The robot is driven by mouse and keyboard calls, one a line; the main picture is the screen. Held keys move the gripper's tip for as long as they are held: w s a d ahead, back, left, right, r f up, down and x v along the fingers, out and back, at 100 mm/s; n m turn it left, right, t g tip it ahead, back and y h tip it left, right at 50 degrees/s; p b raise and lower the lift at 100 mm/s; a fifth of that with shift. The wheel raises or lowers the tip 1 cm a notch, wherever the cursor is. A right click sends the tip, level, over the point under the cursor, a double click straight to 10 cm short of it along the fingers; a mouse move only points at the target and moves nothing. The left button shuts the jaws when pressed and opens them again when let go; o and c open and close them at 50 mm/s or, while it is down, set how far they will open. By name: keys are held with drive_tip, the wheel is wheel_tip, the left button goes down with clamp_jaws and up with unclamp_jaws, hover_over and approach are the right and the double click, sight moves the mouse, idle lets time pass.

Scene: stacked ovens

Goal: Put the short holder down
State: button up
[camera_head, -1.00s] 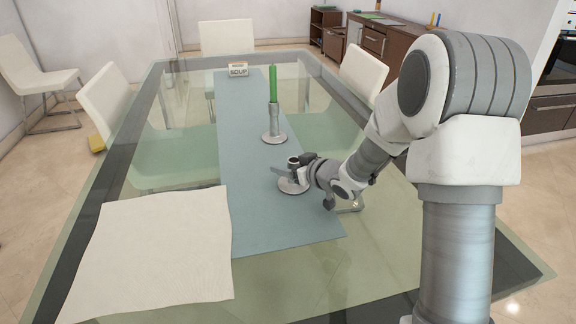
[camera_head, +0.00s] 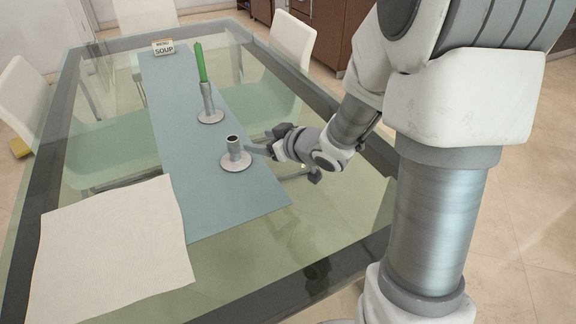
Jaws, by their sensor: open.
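The short holder (camera_head: 235,155), a small metal candle holder with a round base and an empty dark socket, stands upright on the blue-grey runner (camera_head: 262,201). My gripper (camera_head: 259,148) is open just to the right of the holder, close to its stem. I cannot tell whether a finger still touches it. A taller metal holder (camera_head: 209,104) with a green candle (camera_head: 201,64) stands upright farther back on the runner.
The glass table (camera_head: 320,236) has a dark border. A cream cloth (camera_head: 112,249) lies at the front left. A soup menu sign (camera_head: 163,48) stands at the runner's far end. White chairs (camera_head: 293,41) surround the table. The runner's near end is clear.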

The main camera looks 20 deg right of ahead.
drive_tip(key=s+d+r+m+g+h, duration=0.1)
drive_tip(key=s+d+r+m+h, duration=0.3)
drive_tip(key=s+d+r+h, duration=0.4)
drive_tip(key=s+a+r+m+g+y, duration=0.1)
drive_tip(key=s+a+g, duration=0.1)
drive_tip(key=s, duration=0.7)
drive_tip(key=s+a+r+m+g+y, duration=0.1)
drive_tip(key=s+a+g, duration=0.1)
drive_tip(key=s, duration=0.8)
drive_tip(key=shift+s+a+g, duration=0.15)
drive_tip(key=shift+a+g, duration=0.2)
drive_tip(key=shift+g, duration=0.05)
